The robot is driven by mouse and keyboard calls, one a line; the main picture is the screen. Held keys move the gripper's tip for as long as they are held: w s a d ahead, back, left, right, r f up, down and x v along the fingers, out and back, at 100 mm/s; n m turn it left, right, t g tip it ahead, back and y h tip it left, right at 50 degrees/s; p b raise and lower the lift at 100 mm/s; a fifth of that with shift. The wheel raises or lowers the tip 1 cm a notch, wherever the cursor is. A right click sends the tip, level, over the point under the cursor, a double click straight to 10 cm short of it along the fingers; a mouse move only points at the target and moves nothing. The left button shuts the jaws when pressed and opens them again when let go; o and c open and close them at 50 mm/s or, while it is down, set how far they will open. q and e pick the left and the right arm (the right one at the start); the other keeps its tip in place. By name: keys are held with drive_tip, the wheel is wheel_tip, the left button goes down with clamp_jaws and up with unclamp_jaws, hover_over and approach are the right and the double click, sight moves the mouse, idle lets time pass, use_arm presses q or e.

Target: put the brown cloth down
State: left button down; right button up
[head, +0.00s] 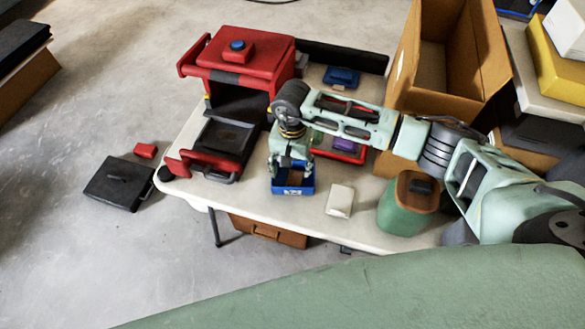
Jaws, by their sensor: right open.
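My right gripper (290,165) points down over a small blue bin (293,190) at the front of the white table. It is open. A small brown piece (295,177), which looks like the brown cloth, shows in the bin just below and between the fingers. The fingers hide part of it, and I cannot tell whether they touch it. My left gripper is not in view.
A red and black machine (240,58) stands left of my gripper. A red tray (345,153), a white block (340,201) and a green container with a brown top (408,212) are to the right. An open cardboard box (478,78) stands behind. The table's front edge is close.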

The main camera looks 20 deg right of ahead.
wheel_tip(320, 180, up, 10)
drive_tip(key=b, duration=0.2)
drive_tip(key=shift+b, duration=0.35)
drive_tip(key=shift+f, duration=0.1)
